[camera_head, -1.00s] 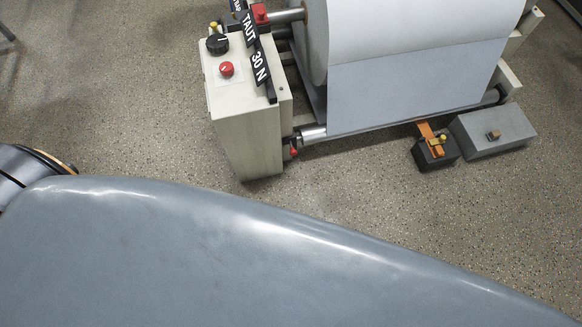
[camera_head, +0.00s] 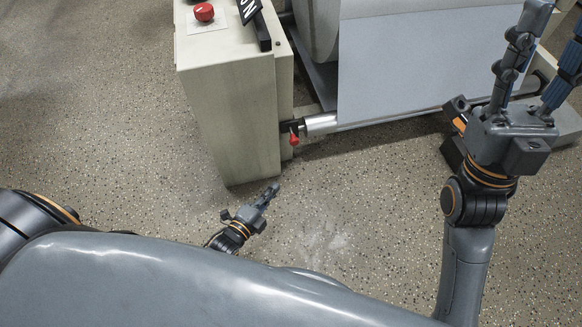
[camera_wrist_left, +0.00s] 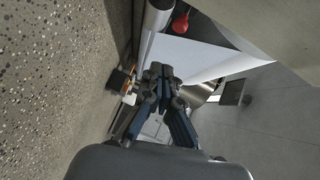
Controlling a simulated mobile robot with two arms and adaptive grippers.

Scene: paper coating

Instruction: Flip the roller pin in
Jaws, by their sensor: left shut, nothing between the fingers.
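The roller pin shows as a small red knob (camera_head: 294,139) at the roller's left end, on the side of the beige machine housing (camera_head: 238,125). A red knob (camera_wrist_left: 180,24) also shows at the top of the left wrist view, beyond the fingers. The metal roller (camera_head: 320,124) sits just right of the pin. My left gripper (camera_head: 271,190) is shut and empty, below the pin and apart from it. Its closed fingertips (camera_wrist_left: 162,72) show in the left wrist view. My right gripper (camera_head: 556,28) is raised at the right, its fingers spread and empty.
The white paper web (camera_head: 410,70) hangs above the roller. A red button (camera_head: 204,12) tops the housing. A dark block (camera_head: 452,152) and a grey box lie on the floor, partly behind my right gripper. The speckled floor (camera_head: 360,200) is clear between my arms.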

